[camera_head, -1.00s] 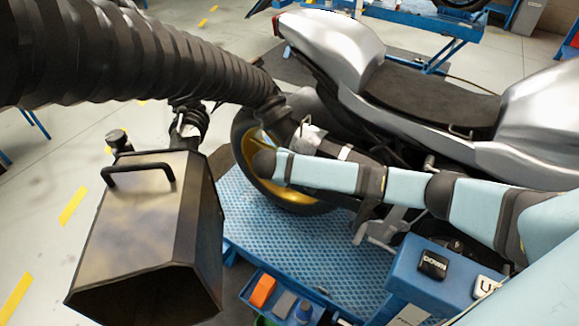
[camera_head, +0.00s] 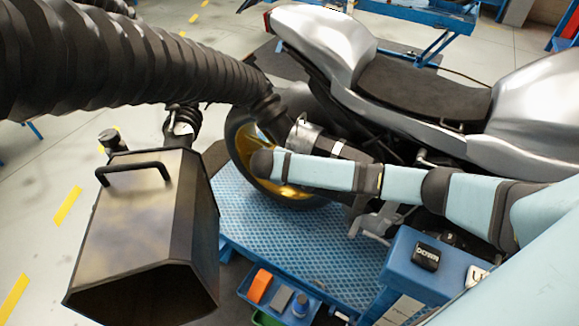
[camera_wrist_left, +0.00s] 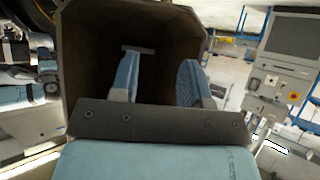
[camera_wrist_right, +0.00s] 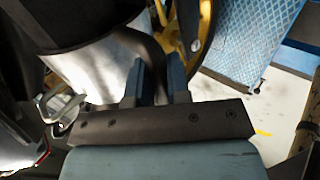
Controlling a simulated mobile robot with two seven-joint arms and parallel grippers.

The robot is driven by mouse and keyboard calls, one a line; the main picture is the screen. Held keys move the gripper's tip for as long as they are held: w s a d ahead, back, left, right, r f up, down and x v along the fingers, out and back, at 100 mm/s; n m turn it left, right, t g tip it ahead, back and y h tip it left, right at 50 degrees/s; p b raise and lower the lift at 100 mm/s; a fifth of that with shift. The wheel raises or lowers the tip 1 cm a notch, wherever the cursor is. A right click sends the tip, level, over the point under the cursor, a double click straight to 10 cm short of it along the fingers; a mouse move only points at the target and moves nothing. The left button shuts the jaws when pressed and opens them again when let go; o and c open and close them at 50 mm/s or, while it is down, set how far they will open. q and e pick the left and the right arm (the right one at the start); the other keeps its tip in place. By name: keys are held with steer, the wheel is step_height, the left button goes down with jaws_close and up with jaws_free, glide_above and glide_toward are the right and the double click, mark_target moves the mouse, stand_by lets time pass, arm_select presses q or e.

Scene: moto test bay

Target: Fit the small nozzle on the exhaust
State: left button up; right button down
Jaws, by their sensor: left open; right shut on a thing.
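The small nozzle (camera_head: 282,122) is the dark end piece of the black hose, beside the rear wheel. It meets a silver cylinder, apparently the exhaust (camera_head: 304,136); I cannot tell whether it sits around it or only against it. In the right wrist view, my right gripper (camera_wrist_right: 157,72) is shut on a dark curved handle (camera_wrist_right: 152,50), beside the dark nozzle body (camera_wrist_right: 75,20) and the silver surface (camera_wrist_right: 105,75). My left gripper (camera_wrist_left: 160,80) is open and empty in front of the mouth of a large hood (camera_wrist_left: 85,60); the head view does not show it.
The large hood nozzle (camera_head: 140,215) hangs at the left with its handle up. The corrugated hose (camera_head: 130,75) crosses the upper left. The motorcycle seat (camera_head: 425,90) is beyond my right arm. A blue textured platform (camera_head: 290,235), a small-parts tray (camera_head: 248,280) and a control box (camera_head: 395,275) lie below.

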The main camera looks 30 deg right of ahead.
steer(key=shift+s+f, duration=0.15)
steer(key=c, duration=1)
jaws_free()
steer(key=shift+a, duration=0.1)
